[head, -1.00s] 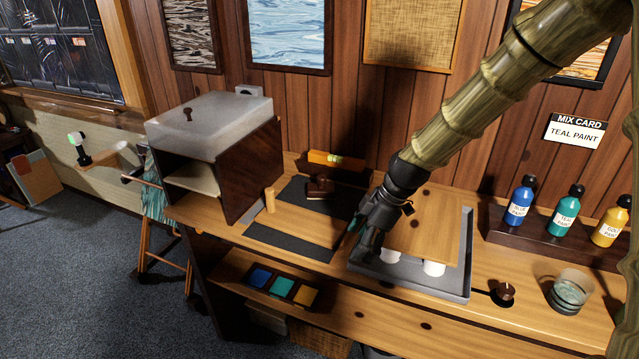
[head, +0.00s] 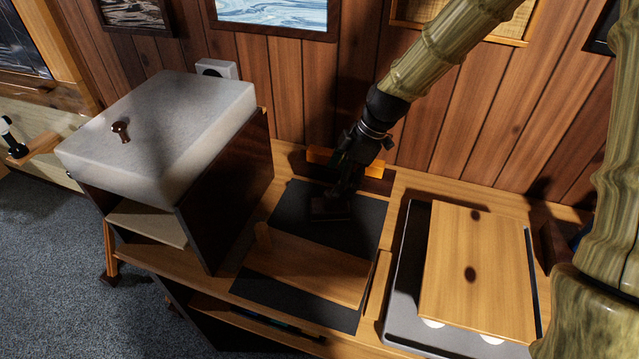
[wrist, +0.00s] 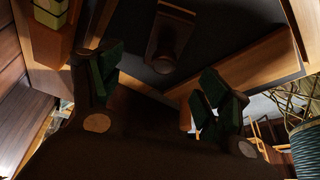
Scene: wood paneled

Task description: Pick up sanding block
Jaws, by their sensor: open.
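The sanding block (head: 328,209) is a small dark brown block lying on the dark mat (head: 359,217), near the back of the bench. My gripper (head: 344,188) is right above or beside it in the head view and hides part of it. In the wrist view the block (wrist: 172,30), with a round knob, shows at top centre, beyond the fingertips. My gripper (wrist: 155,85) is open there, with green-padded fingers apart and nothing between them. I cannot tell whether a finger touches the block.
A wooden board (head: 305,268) lies across the mat, with a small peg (head: 263,236) at its left end. An orange spirit level (head: 318,156) is behind the block. A tall box with a pale top (head: 165,115) stands left. A grey tray (head: 400,320) bearing a wooden panel (head: 480,265) is right.

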